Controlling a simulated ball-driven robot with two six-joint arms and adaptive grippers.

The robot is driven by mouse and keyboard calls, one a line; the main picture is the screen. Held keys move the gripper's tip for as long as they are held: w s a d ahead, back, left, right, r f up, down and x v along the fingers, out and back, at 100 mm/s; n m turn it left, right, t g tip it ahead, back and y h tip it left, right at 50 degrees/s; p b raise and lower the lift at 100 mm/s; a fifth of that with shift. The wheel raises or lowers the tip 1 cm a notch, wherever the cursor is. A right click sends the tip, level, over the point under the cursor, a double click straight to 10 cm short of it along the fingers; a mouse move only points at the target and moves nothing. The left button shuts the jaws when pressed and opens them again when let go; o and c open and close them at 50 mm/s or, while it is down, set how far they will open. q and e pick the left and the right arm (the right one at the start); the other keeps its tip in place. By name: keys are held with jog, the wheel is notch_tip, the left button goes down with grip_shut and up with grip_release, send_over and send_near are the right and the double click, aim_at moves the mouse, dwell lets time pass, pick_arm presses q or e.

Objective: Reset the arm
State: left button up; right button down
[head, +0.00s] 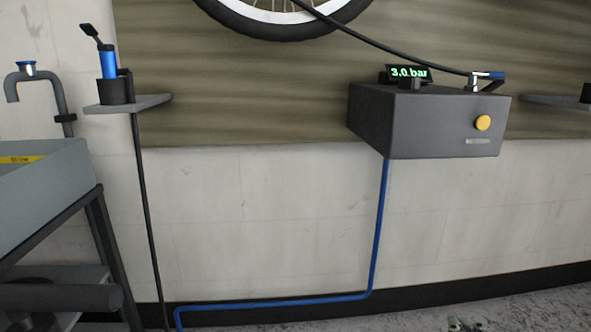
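Neither of my grippers shows in the head view, and I cannot see what either one holds. A grey pump box (428,122) is fixed to the wall at the right, with a yellow button (482,123) on its front. A display (408,73) on top reads 3.0 bar in green. A black hose (395,50) runs from the upper middle down to a fitting with a blue lever (488,75) on the box.
A grey basin (45,190) on a dark stand fills the left edge, beside a tap (58,95). A small shelf (150,103) holds a blue hand pump (108,64). A wheel (285,28) hangs above. A blue pipe (378,230) runs down the wall. The wall's middle is clear.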

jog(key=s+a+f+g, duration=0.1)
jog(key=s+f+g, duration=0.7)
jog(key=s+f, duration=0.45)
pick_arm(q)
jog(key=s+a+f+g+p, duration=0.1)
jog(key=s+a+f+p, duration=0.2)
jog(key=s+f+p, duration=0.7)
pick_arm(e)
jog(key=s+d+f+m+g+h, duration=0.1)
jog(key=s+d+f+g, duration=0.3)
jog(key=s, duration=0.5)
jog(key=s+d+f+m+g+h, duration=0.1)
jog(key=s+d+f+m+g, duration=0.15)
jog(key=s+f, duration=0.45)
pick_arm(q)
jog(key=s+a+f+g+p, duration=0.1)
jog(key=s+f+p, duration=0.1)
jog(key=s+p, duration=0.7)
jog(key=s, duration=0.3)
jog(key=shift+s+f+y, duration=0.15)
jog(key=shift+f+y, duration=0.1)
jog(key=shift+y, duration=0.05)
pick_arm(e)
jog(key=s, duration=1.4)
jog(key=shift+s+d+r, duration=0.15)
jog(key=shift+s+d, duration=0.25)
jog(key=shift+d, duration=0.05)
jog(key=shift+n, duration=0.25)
